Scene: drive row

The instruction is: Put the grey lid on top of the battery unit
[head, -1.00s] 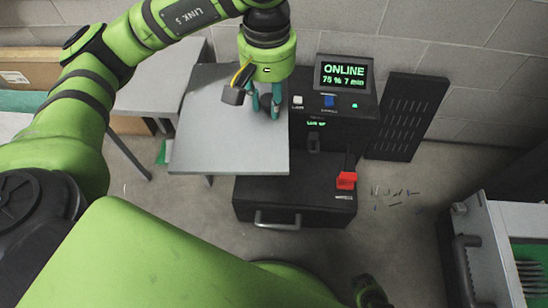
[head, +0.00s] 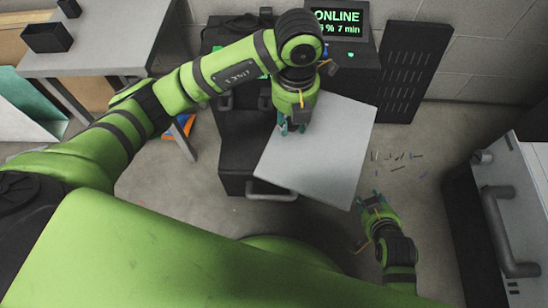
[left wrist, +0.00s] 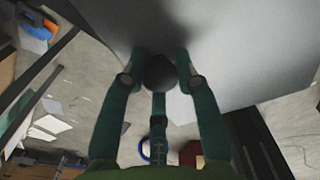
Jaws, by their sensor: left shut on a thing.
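The grey lid (head: 322,158) is a flat square plate, held by my left gripper (head: 292,126) near its far left edge. In the left wrist view my left gripper (left wrist: 160,75) is shut on the lid's dark round knob (left wrist: 160,72), with the lid's grey sheet (left wrist: 240,50) beyond. The battery unit (head: 235,150) is a black cabinet behind and below the lid, with a lit ONLINE screen (head: 338,22).
A grey table (head: 100,55) with two dark boxes stands at the back left. A black slotted panel (head: 408,75) leans on the wall. A grey case (head: 500,210) stands at the right. Small loose bits (head: 395,160) lie on the floor between.

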